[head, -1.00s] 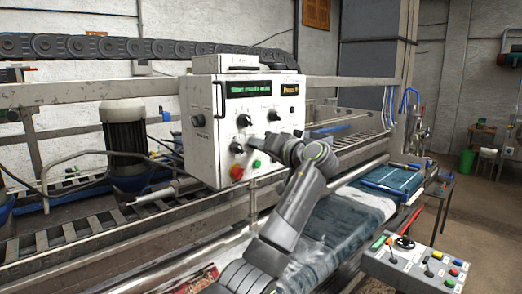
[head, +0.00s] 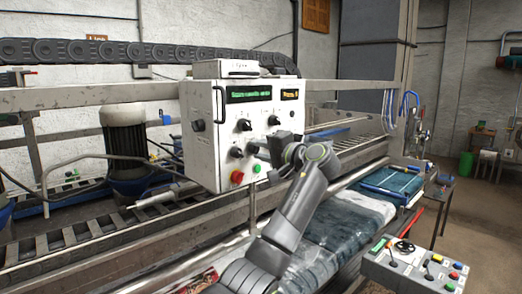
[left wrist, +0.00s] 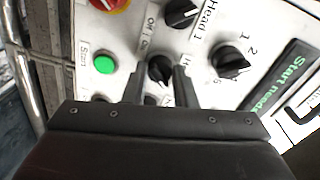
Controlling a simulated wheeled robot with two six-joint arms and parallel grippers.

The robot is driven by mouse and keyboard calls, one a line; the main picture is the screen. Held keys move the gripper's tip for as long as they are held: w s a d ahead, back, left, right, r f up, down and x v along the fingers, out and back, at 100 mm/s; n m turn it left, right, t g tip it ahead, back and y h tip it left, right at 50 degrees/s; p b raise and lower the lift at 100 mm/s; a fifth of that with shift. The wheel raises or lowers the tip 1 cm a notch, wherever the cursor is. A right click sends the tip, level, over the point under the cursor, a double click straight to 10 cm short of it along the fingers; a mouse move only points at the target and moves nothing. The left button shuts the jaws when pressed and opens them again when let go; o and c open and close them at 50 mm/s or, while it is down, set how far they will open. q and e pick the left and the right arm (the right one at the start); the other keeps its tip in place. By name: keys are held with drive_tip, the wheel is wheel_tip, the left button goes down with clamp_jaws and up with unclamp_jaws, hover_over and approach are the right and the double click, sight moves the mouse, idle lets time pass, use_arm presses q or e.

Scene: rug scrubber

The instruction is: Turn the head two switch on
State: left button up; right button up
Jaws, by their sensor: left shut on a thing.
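The white control box (head: 208,128) carries several black rotary knobs. In the left wrist view, a black knob with On and Off lettering beside it, seemingly the head two switch (left wrist: 160,69), lies between the fingers of my left gripper (left wrist: 159,78). The gripper is shut on this knob. The head 1 knob (left wrist: 183,13) is just above it in that view. In the head view my left gripper (head: 268,151) reaches the lower part of the box front and hides the held knob. My right gripper is not in view.
The green start button (left wrist: 104,64) and a red button (head: 237,177) are close to the gripper. A numbered knob (left wrist: 232,61) is on its other side. A second control panel (head: 412,270) stands at the front right, and a rug (head: 330,235) lies under my arm.

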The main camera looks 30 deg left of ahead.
use_arm(q)
drive_tip(key=shift+r, duration=0.1)
idle(0.4)
drive_tip(key=o, duration=1)
drive_tip(key=shift+w, duration=0.1)
drive_tip(key=shift+s+d+f+b, duration=0.2)
drive_tip(key=shift+d+b, duration=0.25)
drive_tip(key=shift+d, duration=0.1)
drive_tip(key=shift+b+v, duration=3.65)
drive_tip(key=shift+v, duration=4.55)
drive_tip(key=shift+r, duration=0.1)
